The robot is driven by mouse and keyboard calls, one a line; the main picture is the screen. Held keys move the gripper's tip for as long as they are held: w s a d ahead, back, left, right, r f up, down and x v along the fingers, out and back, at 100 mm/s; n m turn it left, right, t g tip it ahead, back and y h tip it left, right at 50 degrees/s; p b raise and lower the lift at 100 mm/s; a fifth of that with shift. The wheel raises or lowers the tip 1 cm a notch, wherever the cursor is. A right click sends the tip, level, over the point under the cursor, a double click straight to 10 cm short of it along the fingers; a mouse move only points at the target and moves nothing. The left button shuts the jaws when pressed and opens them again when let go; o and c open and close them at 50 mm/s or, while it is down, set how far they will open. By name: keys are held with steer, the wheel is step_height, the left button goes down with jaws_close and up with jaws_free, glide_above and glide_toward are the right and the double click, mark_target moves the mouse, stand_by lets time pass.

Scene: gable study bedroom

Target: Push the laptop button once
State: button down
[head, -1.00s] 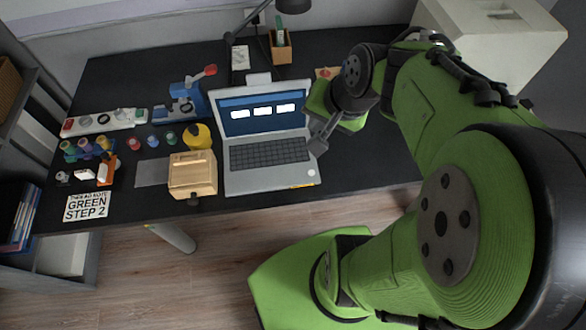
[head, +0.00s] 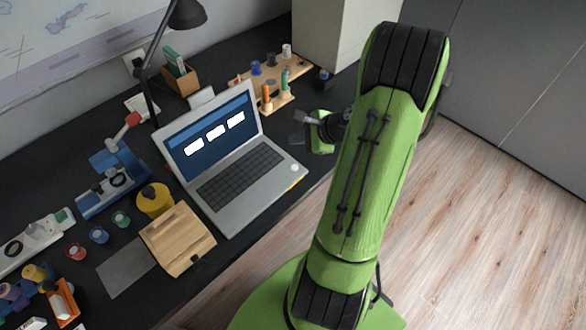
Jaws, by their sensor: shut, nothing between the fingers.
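The open grey laptop (head: 235,205) stands on the black desk. Its blue screen (head: 213,135) shows three white boxes. A small round white button (head: 295,168) sits at the front right corner of its keyboard deck. My gripper (head: 303,118) is right of the laptop screen, farther back than the button and apart from it in the picture. Its grey fingers are shut and empty, pointing left. My green arm hides part of the desk's right side, but the button is in clear view.
A wooden box (head: 178,238) and a yellow round container (head: 154,200) stand left of the laptop. A wooden rack with pegs (head: 275,103) is behind my gripper. A black desk lamp (head: 150,85) and a pen holder (head: 180,80) stand at the back.

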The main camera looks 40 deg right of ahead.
steer(key=b, duration=0.8)
glide_above(297, 169)
step_height(297, 169, down, 8)
steer(key=shift+r, duration=0.1)
steer(key=shift+d+f, duration=0.1)
steer(key=shift+f, duration=0.45)
stand_by(0.9)
steer(key=shift+f, duration=0.35)
steer(key=shift+f+b, duration=0.4)
steer(key=shift+b, duration=0.05)
stand_by(0.4)
steer(key=shift+r+p, duration=0.85)
steer(key=shift+p, duration=0.05)
